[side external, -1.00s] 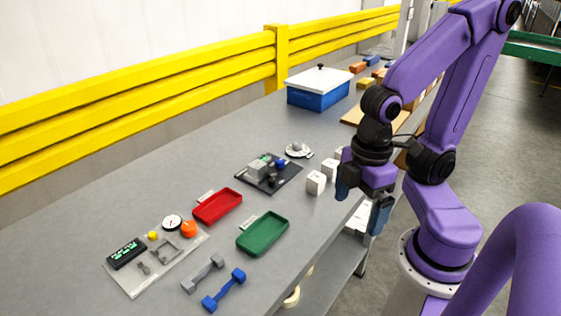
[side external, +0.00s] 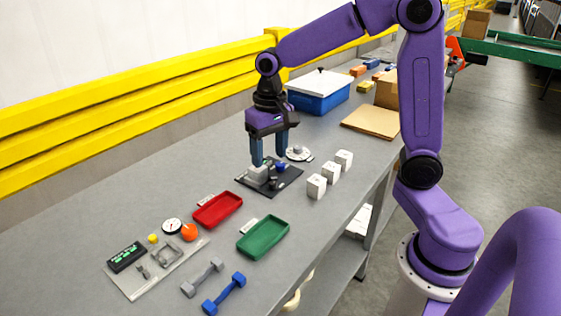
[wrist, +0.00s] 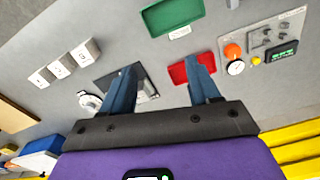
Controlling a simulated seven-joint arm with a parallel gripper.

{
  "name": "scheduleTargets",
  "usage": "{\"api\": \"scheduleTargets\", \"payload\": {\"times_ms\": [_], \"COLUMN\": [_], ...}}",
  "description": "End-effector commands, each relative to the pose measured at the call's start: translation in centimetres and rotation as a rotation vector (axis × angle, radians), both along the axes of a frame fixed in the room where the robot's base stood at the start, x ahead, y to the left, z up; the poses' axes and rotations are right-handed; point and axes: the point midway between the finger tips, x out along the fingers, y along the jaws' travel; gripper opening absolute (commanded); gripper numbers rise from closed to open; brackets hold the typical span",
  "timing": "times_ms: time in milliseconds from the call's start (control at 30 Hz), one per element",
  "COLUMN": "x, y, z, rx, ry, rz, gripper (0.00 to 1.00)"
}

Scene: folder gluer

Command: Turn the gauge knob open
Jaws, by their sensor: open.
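A grey panel (side external: 140,288) lies at the near left of the bench in the side view. It bears a round white gauge dial (side external: 172,226) with an orange knob (side external: 188,232) beside it. In the wrist view the orange knob (wrist: 233,51) and white dial (wrist: 236,67) show at the upper right. I cannot tell whether the fingers touch these. The gripper is well away from the orange knob.
A red tray (side external: 217,210) and green tray (side external: 263,238) lie between gripper and panel. Dumbbells (side external: 202,278) (side external: 224,293) lie in front. Several white cubes (side external: 317,187) stand right of the plate. A yellow rail (side external: 130,110) runs behind the bench.

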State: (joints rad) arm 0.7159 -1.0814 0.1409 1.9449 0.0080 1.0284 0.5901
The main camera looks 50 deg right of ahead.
Motion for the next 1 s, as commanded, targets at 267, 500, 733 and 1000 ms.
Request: {"api": "scheduleTargets", "payload": {"times_ms": [267,500,733,1000], "x": [8.1,12.1,13.0,13.0], "y": [-8.1,-16.7,-21.6,-22.2], "z": [-0.6,-1.6,-2.3,-4.1], "rx": [0.007,0.015,0.019,0.018], "ry": [0.007,0.010,0.010,0.013], "rz": [-0.530,-0.951,-1.164,-1.190], "gripper": [0.61,0.61,0.61,0.61]}}
